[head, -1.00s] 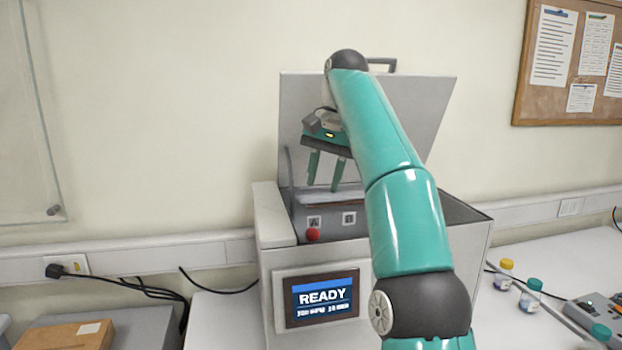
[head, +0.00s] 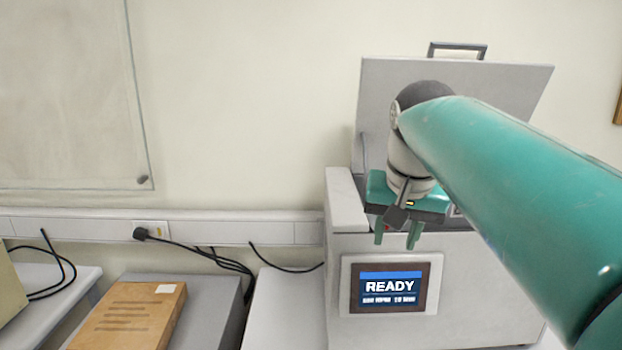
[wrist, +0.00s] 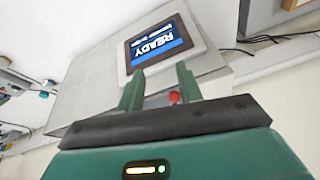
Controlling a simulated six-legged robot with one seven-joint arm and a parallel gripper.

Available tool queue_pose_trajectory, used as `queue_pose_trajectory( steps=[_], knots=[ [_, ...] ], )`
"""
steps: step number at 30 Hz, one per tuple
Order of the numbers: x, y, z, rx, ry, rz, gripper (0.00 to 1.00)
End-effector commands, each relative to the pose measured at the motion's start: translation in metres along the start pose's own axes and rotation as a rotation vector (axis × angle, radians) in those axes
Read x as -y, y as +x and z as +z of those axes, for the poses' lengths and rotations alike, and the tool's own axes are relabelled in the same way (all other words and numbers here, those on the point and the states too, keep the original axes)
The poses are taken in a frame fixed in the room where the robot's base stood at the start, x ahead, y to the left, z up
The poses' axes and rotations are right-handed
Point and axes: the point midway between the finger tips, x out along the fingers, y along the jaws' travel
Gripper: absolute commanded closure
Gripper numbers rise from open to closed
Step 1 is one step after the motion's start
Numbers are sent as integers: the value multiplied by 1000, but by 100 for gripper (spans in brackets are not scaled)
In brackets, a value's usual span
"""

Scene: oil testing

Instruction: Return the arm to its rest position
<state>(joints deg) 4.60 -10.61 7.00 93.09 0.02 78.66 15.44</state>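My gripper (head: 397,236) hangs with its fingers down in front of the upper front edge of the grey testing machine (head: 480,285), in the head view. Its two green fingers stand apart with nothing between them. In the wrist view my gripper (wrist: 158,88) is also open and empty, with the machine's front and its READY screen (wrist: 157,42) beyond the fingers. The machine's lid (head: 500,90) is raised. My arm covers much of the machine's opening and right side. A red knob (wrist: 175,97) shows beside one finger in the wrist view.
A brown box (head: 130,315) lies on a grey surface at the lower left. Black cables (head: 215,262) run along the wall to a socket. A white bench top (head: 285,305) left of the machine is clear. A glass-like panel (head: 70,100) hangs on the wall.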

Motion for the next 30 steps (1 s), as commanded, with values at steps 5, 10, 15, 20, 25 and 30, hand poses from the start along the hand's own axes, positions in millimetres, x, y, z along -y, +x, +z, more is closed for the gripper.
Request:
queue_pose_trajectory(
  steps=[5,10,15,20,25,30],
  knots=[
    [-18,22,51,-44,-59,2,64],
    [-36,50,101,-86,-114,-3,64],
    [-54,85,151,-126,-169,-13,64],
    [-65,113,187,-154,-208,-23,64],
    [-69,125,200,-163,-224,-27,64],
    [-69,125,200,-162,-224,-27,64]
  ],
)
